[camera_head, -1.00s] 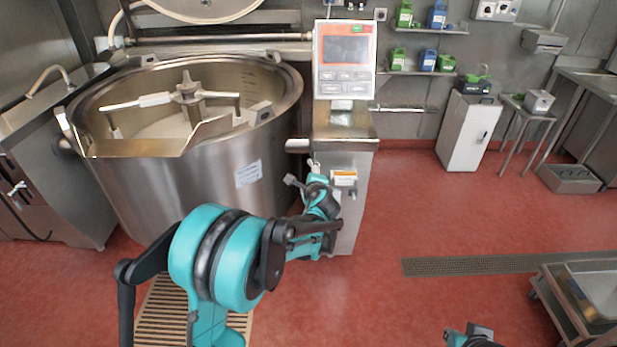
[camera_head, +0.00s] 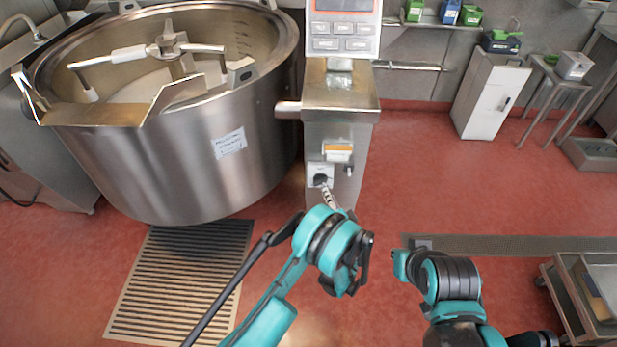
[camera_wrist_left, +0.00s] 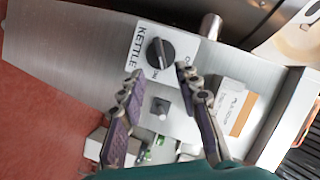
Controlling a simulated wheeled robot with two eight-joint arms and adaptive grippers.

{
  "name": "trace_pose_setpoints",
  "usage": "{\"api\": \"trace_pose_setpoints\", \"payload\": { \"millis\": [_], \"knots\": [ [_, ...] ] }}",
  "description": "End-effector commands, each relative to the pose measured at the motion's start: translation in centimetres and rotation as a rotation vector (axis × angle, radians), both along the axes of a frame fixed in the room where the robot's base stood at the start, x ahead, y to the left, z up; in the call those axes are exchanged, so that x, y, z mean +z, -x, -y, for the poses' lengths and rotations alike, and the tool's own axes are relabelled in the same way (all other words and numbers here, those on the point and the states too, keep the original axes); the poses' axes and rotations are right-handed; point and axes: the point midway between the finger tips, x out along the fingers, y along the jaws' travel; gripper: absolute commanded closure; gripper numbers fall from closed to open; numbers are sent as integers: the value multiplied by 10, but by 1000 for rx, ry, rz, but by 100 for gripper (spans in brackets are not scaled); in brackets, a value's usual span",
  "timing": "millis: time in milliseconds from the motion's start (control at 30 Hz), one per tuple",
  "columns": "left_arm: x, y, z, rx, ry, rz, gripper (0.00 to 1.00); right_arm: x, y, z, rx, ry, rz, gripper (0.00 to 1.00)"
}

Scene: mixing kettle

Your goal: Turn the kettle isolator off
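The kettle isolator is a black rotary knob (camera_wrist_left: 160,53) on a white plate marked KETTLE (camera_wrist_left: 139,43). In the head view the isolator (camera_head: 320,178) is low on the front of the steel control column (camera_head: 338,110). My left gripper (camera_wrist_left: 164,88) is open and empty, its two fingers on either side of the space just short of the knob. In the head view the left gripper (camera_head: 329,196) is just below the isolator, largely hidden by its wrist. I cannot read the knob's setting surely. My right arm is at lower right; its fingers are not clear.
The large steel kettle (camera_head: 190,160) stands left of the column. A small black control (camera_wrist_left: 160,107) and an orange-and-white labelled box (camera_wrist_left: 234,105) sit near the isolator. A floor grate (camera_head: 180,280) is at lower left. Red floor to the right is open, with a trolley (camera_head: 565,290) at the edge.

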Motion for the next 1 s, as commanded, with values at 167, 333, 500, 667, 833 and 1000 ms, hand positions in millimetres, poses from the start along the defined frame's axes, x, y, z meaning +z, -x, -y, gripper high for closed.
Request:
{"api": "trace_pose_setpoints", "payload": {
  "millis": [167, 333, 500, 667, 833, 1000],
  "knots": [
    [-5, -11, -3, 5, 15, 10, 67, 7, 0, 0, 0, 0, 0, 100],
    [-14, -39, -13, 5, 13, 10, 67, 1, 0, 0, 0, 0, 0, 100],
    [-18, -60, -20, 2, 12, 10, 67, -7, 0, 0, 0, 0, 0, 100],
    [-18, -69, -23, 2, 12, 10, 67, -8, 0, 0, 0, 0, 0, 100],
    [-18, -69, -24, 2, 13, 9, 67, -8, 0, 0, 0, 0, 0, 100],
    [-18, -69, -24, 2, 13, 9, 94, -8, 0, 0, 0, 0, 0, 100]
  ]
}}
